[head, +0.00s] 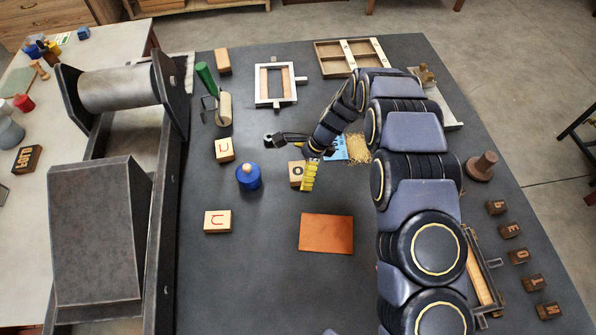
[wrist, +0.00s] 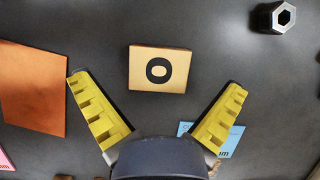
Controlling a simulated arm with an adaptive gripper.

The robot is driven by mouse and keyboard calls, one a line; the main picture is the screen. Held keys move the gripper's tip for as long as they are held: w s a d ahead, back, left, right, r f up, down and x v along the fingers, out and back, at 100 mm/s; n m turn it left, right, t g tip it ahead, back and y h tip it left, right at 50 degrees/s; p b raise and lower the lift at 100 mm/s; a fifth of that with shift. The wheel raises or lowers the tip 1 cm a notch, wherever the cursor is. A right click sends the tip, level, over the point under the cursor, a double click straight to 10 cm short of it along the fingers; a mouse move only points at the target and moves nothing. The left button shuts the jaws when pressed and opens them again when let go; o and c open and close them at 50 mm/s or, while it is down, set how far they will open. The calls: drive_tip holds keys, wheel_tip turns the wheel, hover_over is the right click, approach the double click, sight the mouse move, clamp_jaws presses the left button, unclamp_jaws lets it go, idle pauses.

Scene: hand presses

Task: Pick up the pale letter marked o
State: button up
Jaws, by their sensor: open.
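The pale letter block marked o (wrist: 142,70) lies flat on the dark table in the wrist view, just beyond the fingertips and centred between them. In the head view the same block (head: 296,172) is partly hidden behind a yellow finger. My gripper (wrist: 158,84) is open, its two yellow fingers spread wide with nothing between them. In the head view my gripper (head: 309,176) hangs over or beside the block's right side. I cannot tell its exact height above the table.
An orange sheet (head: 326,233) lies near the block. A blue-topped pot (head: 248,176) stands left, with pale letter blocks (head: 217,221) (head: 224,149) around it. A dark hexagonal piece (wrist: 278,17) and a blue card (wrist: 217,138) lie nearby. Dark letter blocks (head: 519,256) line the right edge.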

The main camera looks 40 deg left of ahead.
drive_tip(key=shift+x, duration=0.9)
drive_tip(key=c, duration=1.2)
drive_tip(key=shift+r, duration=0.15)
drive_tip(key=shift+c, duration=0.2)
